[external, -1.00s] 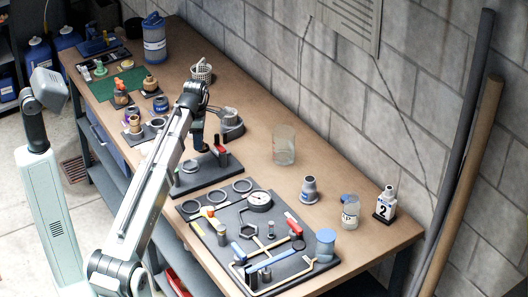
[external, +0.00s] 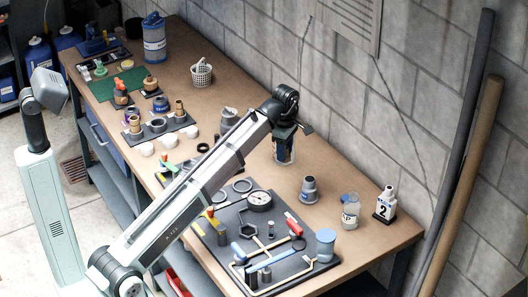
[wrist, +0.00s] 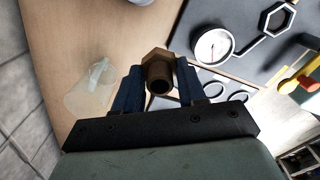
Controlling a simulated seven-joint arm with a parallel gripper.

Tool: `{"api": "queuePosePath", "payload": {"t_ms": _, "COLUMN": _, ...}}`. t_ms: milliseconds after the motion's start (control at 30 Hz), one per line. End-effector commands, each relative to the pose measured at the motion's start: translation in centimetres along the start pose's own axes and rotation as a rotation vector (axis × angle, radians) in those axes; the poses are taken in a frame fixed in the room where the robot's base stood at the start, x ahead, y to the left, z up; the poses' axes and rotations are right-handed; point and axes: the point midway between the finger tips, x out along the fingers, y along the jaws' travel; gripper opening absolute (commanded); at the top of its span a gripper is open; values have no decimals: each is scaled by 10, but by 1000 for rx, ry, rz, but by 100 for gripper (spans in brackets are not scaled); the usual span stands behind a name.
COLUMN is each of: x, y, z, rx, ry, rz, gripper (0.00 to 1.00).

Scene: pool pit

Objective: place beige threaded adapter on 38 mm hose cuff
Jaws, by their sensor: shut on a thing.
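My gripper (wrist: 158,78) is shut on the beige threaded adapter (wrist: 158,70), which looks brown, with a hex collar and an open round end facing the wrist camera. In the external view my gripper (external: 284,138) is over the right part of the bench by the clear jar, and the adapter cannot be made out there. A grey stepped cuff with a blue band (external: 309,190), likely the 38 mm hose cuff, stands upright on the bench, nearer the camera than my gripper and apart from it.
The clear jar (wrist: 91,91) stands close beside my gripper. A dark tool board (external: 225,237) with a gauge (external: 259,201) lies in front. A labelled jar (external: 350,211) and a bottle marked 2 (external: 386,205) stand at right. Bare bench surrounds the cuff.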

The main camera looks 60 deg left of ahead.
Motion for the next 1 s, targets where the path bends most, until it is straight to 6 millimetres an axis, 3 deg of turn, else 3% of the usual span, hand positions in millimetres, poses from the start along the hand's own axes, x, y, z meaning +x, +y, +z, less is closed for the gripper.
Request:
{"api": "queuePosePath", "payload": {"t_ms": 33, "x": -5, "y": 1, "z": 20, "rx": 25, "ry": 0, "rz": 0, "gripper": 10}}
{"api": "queuePosePath", "payload": {"t_ms": 100, "x": -10, "y": 0, "z": 40, "rx": 49, "ry": 0, "rz": 0, "gripper": 10}}
{"api": "queuePosePath", "payload": {"t_ms": 300, "x": -28, "y": 8, "z": 84, "rx": 87, "ry": 0, "rz": 1, "gripper": 10}}
{"api": "queuePosePath", "payload": {"t_ms": 467, "x": -37, "y": 22, "z": 86, "rx": 61, "ry": 0, "rz": 1, "gripper": 10}}
{"api": "queuePosePath", "payload": {"t_ms": 633, "x": -32, "y": 18, "z": 84, "rx": 24, "ry": 0, "rz": 0, "gripper": 10}}
{"api": "queuePosePath", "payload": {"t_ms": 1000, "x": 20, "y": 18, "z": 84, "rx": 19, "ry": 0, "rz": -1, "gripper": 10}}
